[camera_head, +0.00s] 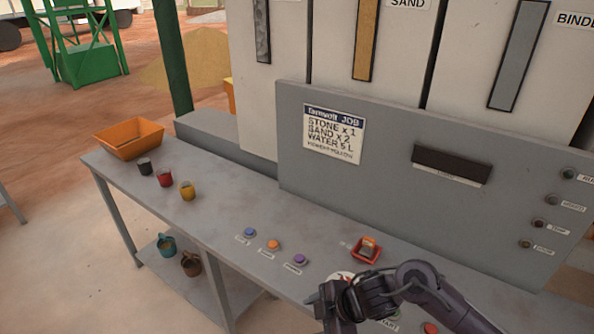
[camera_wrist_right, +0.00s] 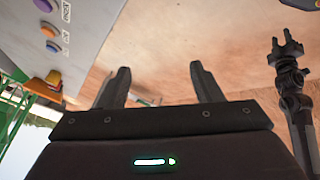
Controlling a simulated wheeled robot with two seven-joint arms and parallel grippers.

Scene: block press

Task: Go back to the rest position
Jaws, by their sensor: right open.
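My right gripper (camera_head: 325,301) is low over the front edge of the grey bench, near the centre bottom of the head view. Its arm comes in from the lower right. In the right wrist view the gripper (camera_wrist_right: 160,70) has its two dark fingers spread wide, with nothing between them. Behind the gap is only brownish ground. Another dark gripper, apparently my left one (camera_wrist_right: 286,45), shows at the right of the wrist view.
The bench (camera_head: 225,218) holds an orange bin (camera_head: 130,138), several small cups, blue (camera_head: 249,232), orange (camera_head: 273,244) and purple (camera_head: 300,260) buttons, and a red tray (camera_head: 366,256) with a block. A grey panel (camera_head: 390,125) stands behind. Pots (camera_head: 166,246) sit on the lower shelf.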

